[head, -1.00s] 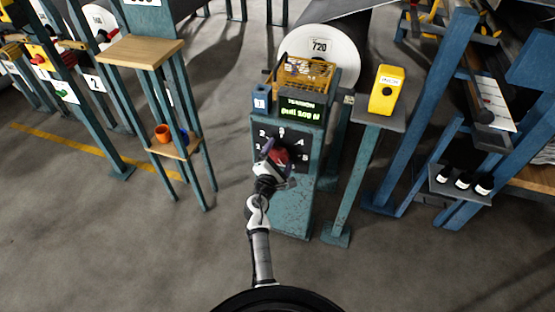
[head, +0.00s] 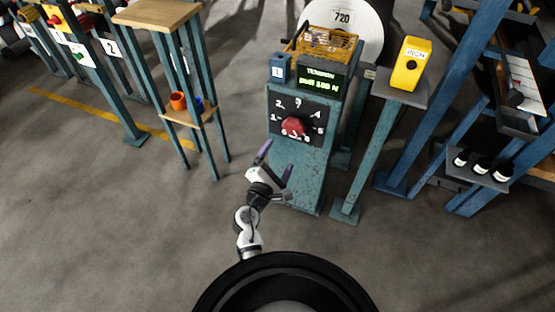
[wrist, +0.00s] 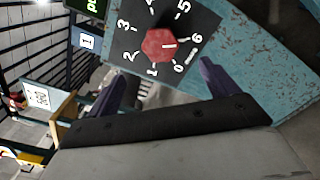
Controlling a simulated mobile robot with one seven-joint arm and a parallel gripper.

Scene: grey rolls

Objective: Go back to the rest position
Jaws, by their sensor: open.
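My gripper (head: 276,166) is open and empty in the head view, below and in front of the teal control post (head: 309,182). Its two purple fingers are spread apart in the wrist view (wrist: 160,88). A red knob (head: 293,126) sits on the black numbered dial plate (head: 319,112) of the post. The knob (wrist: 158,45) also shows in the wrist view, beyond the fingers and apart from them. A display (head: 320,82) above the dial shows green text, partly unreadable.
A yellow box (head: 410,64) stands on a post to the right of the dial. A wire basket (head: 324,44) rests on top behind the display. A wooden-topped stand (head: 158,14) with an orange cup (head: 178,101) is at left. The floor (head: 110,230) at lower left is clear.

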